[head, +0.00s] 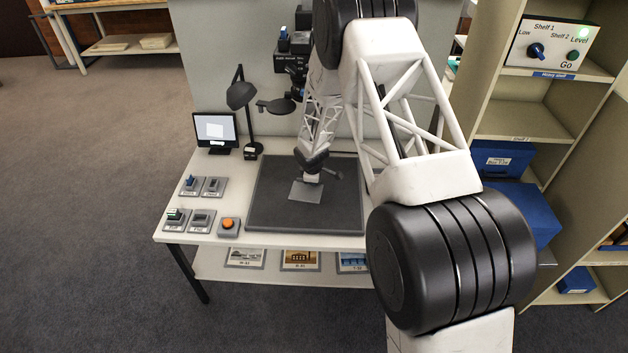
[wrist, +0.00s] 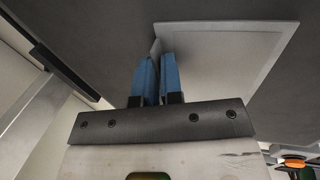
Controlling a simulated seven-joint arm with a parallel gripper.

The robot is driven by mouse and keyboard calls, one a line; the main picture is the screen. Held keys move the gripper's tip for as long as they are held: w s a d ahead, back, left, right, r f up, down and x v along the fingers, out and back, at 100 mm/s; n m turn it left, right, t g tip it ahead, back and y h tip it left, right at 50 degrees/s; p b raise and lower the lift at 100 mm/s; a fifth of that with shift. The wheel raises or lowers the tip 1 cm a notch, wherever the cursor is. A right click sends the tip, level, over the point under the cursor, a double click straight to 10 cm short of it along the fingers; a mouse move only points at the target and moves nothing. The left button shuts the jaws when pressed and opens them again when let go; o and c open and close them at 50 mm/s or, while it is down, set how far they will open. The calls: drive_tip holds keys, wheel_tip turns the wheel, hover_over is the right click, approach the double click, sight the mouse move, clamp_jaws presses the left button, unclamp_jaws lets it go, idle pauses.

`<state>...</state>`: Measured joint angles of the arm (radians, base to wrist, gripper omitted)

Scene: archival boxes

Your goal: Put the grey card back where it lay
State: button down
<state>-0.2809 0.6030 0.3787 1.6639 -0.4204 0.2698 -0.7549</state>
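The grey card (head: 305,192) is at the middle of the dark mat (head: 262,217) on the white table in the head view. In the wrist view the card (wrist: 225,62) is a pale grey sheet with a lighter border, and a small upright tab shows at its near left corner. My gripper (wrist: 157,62) has its blue fingers close together at this tab and looks shut on it. In the head view my gripper (head: 310,178) is just above the card's far edge. I cannot tell whether the card touches the mat.
A monitor (head: 215,130) and a desk lamp (head: 241,92) stand at the back left. Several switch blocks and an orange button (head: 228,224) line the left side. Labelled pictures (head: 300,260) lie on the lower shelf. A shelving unit with blue boxes (head: 500,158) stands right.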

sight(277, 208)
drive_tip(key=shift+s+a, duration=0.1)
idle(0.3)
drive_tip(key=shift+s+a, duration=6.4)
drive_tip(key=c, duration=1.2)
unclamp_jaws()
drive_tip(key=v, duration=0.7)
drive_tip(key=shift+r, duration=0.4)
drive_tip(key=shift+r, duration=0.15)
